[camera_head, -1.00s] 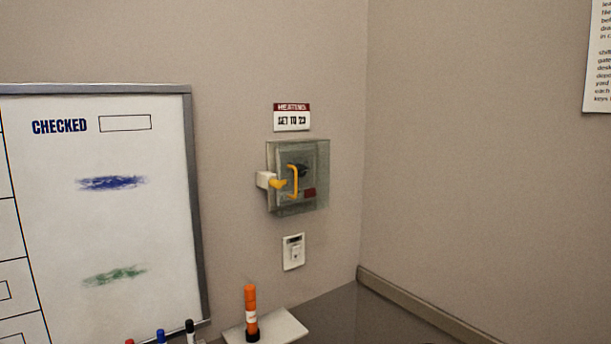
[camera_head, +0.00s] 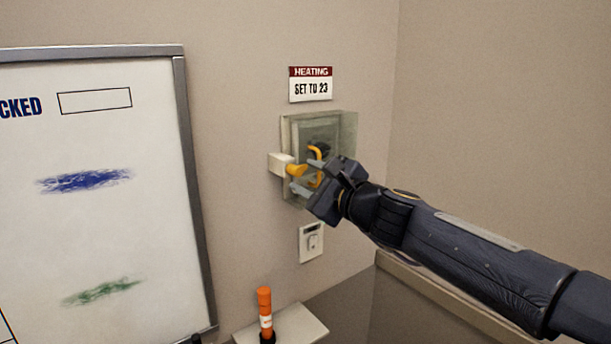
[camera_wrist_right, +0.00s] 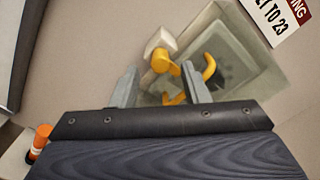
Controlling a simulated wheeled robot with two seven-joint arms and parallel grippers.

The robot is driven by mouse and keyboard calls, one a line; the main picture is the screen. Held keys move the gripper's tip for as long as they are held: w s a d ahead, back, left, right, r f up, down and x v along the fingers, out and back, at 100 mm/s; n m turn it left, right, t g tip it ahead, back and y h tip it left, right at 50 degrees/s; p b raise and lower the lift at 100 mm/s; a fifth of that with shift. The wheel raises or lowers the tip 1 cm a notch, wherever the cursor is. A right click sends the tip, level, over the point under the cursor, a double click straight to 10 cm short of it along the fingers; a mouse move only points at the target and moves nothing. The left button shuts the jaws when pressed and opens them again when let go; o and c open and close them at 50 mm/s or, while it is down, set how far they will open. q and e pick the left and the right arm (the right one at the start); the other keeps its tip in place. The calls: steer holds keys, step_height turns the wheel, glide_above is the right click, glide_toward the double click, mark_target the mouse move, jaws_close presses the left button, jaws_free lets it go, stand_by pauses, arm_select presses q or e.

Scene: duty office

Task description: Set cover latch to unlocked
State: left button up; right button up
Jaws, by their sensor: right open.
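The clear cover box (camera_head: 347,128) is fixed to the wall under the heating sign, and it also shows in the right wrist view (camera_wrist_right: 226,30). At its left edge is a white block with a yellow latch (camera_head: 296,169), which shows in the right wrist view (camera_wrist_right: 162,61) too. A yellow curved handle (camera_head: 315,153) shows at the box's front. My right gripper (camera_head: 303,176) is open in front of the box's lower part. In the wrist view its two fingers (camera_wrist_right: 160,88) reach toward the latch, with no clear grip on it. My left gripper is not in view.
A heating sign (camera_head: 311,84) is above the box and a wall switch (camera_head: 311,243) below it. A whiteboard (camera_head: 120,220) stands to the left. An orange marker (camera_head: 265,305) stands on a small shelf (camera_head: 297,328). The wall to the right is bare.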

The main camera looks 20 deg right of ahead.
steer(key=shift+x, duration=0.85)
jaws_close()
